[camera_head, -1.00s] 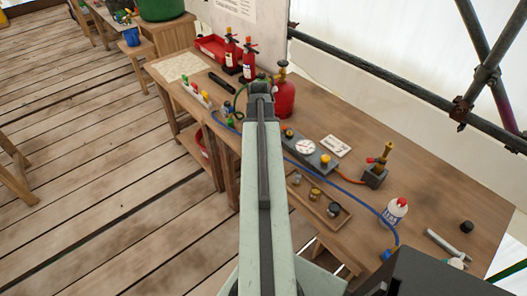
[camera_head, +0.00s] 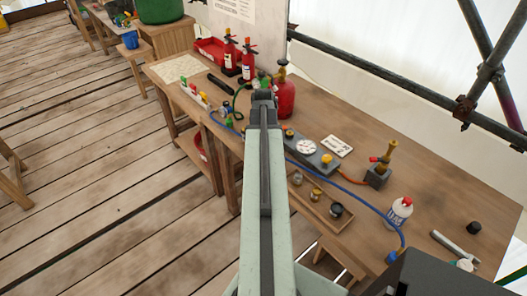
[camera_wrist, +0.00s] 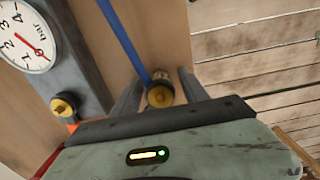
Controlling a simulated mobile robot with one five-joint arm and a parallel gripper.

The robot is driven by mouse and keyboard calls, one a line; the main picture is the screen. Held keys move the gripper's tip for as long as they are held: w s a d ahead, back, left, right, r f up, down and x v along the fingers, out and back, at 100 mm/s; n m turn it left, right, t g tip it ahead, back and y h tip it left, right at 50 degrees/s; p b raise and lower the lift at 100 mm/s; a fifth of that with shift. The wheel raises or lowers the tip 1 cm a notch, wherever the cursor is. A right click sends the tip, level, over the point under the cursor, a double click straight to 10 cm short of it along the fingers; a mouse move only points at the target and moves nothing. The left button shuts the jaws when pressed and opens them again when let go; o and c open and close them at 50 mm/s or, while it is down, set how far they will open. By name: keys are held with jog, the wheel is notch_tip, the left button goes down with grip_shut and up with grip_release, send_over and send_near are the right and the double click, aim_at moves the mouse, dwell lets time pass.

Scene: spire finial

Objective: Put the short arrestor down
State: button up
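My gripper (camera_wrist: 162,88) shows in the wrist view with a finger on each side of a short brass piece with a dark centre (camera_wrist: 160,96), which I take to be the short arrestor. The fingers appear shut on it near their tips. The piece is seen nearly end-on, in front of a blue hose and the wooden bench. Its height above the bench cannot be told. In the head view my arm hides the gripper's fingers and the piece.
A gauge block (camera_head: 312,153) and a tray (camera_head: 321,211) with small brass parts lie right of my arm. A red cylinder (camera_head: 285,98) stands beyond it. The blue hose (camera_head: 355,196) crosses the bench. The bench's front edge is close to the fingers, with plank floor (camera_wrist: 270,60) beyond.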

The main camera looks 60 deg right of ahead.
jog(key=shift+r, duration=0.1)
notch_tip(320, 180, up, 12)
jog(key=p, duration=1.2)
jog(key=shift+r, duration=0.15)
jog(key=w+a+n, duration=0.1)
jog(key=w+a, duration=0.8)
jog(key=a, duration=0.4)
jog(key=w+a+n, duration=0.1)
jog(key=w+a, duration=0.9)
jog(key=a, duration=0.3)
jog(key=w+a+n, duration=0.1)
jog(key=w+a, duration=0.1)
jog(key=a, duration=2.1)
jog(key=shift+w+a+n, duration=0.35)
jog(key=shift+w+n, duration=0.05)
